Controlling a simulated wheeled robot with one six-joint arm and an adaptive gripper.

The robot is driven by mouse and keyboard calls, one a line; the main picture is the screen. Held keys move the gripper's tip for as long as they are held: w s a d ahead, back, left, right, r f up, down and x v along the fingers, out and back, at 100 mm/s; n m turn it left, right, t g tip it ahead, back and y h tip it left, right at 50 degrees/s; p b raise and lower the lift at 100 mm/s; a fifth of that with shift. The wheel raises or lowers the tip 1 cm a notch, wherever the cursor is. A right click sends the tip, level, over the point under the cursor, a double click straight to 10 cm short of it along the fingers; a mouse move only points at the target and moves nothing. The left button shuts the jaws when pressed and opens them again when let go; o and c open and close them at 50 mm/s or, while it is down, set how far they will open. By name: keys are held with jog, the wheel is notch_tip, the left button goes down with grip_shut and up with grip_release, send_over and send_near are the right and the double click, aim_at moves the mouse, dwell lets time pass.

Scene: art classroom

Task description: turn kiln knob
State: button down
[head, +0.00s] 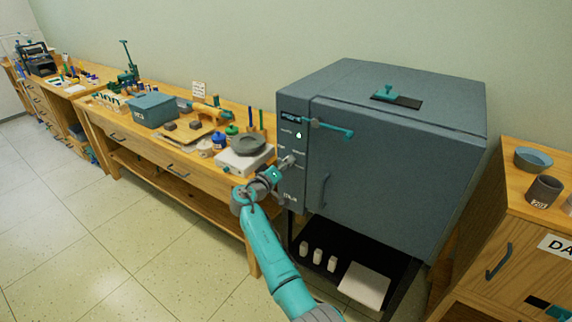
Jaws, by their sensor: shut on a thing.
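The kiln (362,165) is a large dark blue-grey box on a black stand, with its door closed. Its narrow control panel (293,180) runs down the left of the front, with a small lit green indicator and pale lettering. My gripper (287,162) reaches the panel from the left at about mid-height. Its fingers are shut on the kiln knob, which they mostly hide. The knob's angle cannot be read from here.
A teal latch lever (330,129) sticks out across the kiln's upper front, above my gripper. A door handle (324,190) is to the right. A wooden workbench (150,150) with a wheel, jars and tools stands left. A cabinet (535,240) stands right.

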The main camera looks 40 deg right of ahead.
jog(key=shift+f, duration=0.1)
jog(key=c, duration=0.8)
grip_release()
jog(key=shift+a, duration=0.1)
jog(key=v, duration=1.2)
